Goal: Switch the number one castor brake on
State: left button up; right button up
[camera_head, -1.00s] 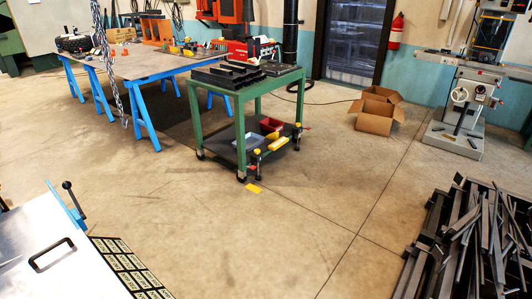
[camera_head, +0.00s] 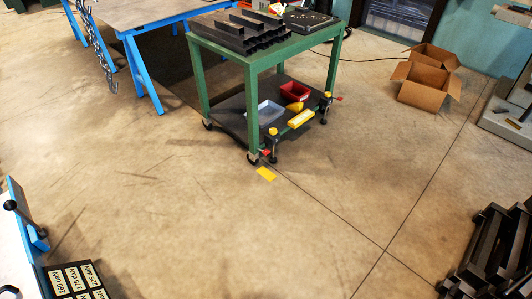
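A green-framed cart (camera_head: 330,75) on castors stands a little above the middle of the view. Its near castor (camera_head: 253,158) shows at the foot of the front leg, with a small red part (camera_head: 265,152) beside it. Another castor (camera_head: 208,125) shows at the left leg. A second small red part (camera_head: 339,99) sticks out at the right end. No number is readable at the castors, and I cannot tell the brake's state. Neither of my grippers is in view.
Black bars lie on the cart's top (camera_head: 320,34); its lower shelf holds a grey tray (camera_head: 265,112) and a red bin (camera_head: 295,92). A yellow floor mark (camera_head: 266,174) lies before it. Open cardboard boxes (camera_head: 420,95) stand right, dark metal stock (camera_head: 490,245) lower right.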

aim_at(266, 152)
jog(key=i+j+z, duration=0.3)
jog(key=i, duration=0.45)
jog(key=i+j+z, duration=0.25)
jog(key=i+j, duration=0.2)
jog(key=i, duration=0.25)
jog(key=i+j+z, duration=0.3)
jog(key=i+j, duration=0.25)
jog(key=i, duration=0.1)
